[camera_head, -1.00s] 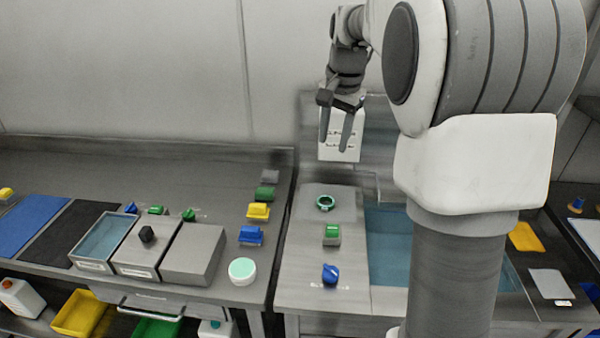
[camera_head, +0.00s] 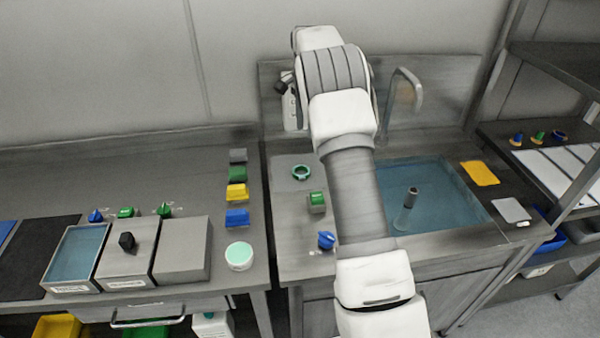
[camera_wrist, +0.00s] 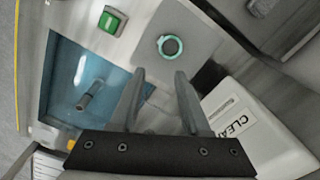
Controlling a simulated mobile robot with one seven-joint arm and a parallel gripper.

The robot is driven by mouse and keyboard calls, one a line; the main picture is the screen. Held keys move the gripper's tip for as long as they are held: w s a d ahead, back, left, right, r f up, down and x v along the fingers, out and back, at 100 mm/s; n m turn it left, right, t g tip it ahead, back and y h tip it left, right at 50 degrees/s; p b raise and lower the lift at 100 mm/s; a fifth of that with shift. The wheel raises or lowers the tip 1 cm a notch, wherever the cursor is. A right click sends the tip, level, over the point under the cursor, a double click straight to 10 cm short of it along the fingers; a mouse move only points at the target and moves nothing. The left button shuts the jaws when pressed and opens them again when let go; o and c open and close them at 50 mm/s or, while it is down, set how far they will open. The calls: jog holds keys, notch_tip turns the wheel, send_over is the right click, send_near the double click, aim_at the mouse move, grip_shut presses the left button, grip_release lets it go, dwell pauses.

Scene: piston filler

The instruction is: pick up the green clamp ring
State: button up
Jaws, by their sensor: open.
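The green clamp ring (camera_head: 301,178) lies flat on a light grey pad (camera_head: 283,184) on the left deck of the sink unit. It also shows in the wrist view (camera_wrist: 162,49), just beyond the fingertips and near the top centre. My gripper (camera_wrist: 158,73) is open and empty, with its two dark fingers pointing towards the ring and apart from it. In the head view the fingers are mostly hidden behind my arm, which reaches up over the sink unit.
A green block (camera_head: 316,202) and a blue knob (camera_head: 326,240) sit in front of the ring. The water-filled sink (camera_head: 450,205) with an upright tube (camera_head: 407,208) and a tap (camera_head: 408,85) lies to the right. A white labelled box (camera_wrist: 262,130) stands near my fingers.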

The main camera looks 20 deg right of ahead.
send_over(304, 176)
notch_tip(304, 176, down, 12)
jog(key=shift+w+d+f, duration=0.1)
jog(key=shift+d, duration=0.05)
jog(key=shift+f, duration=2.75)
grip_shut()
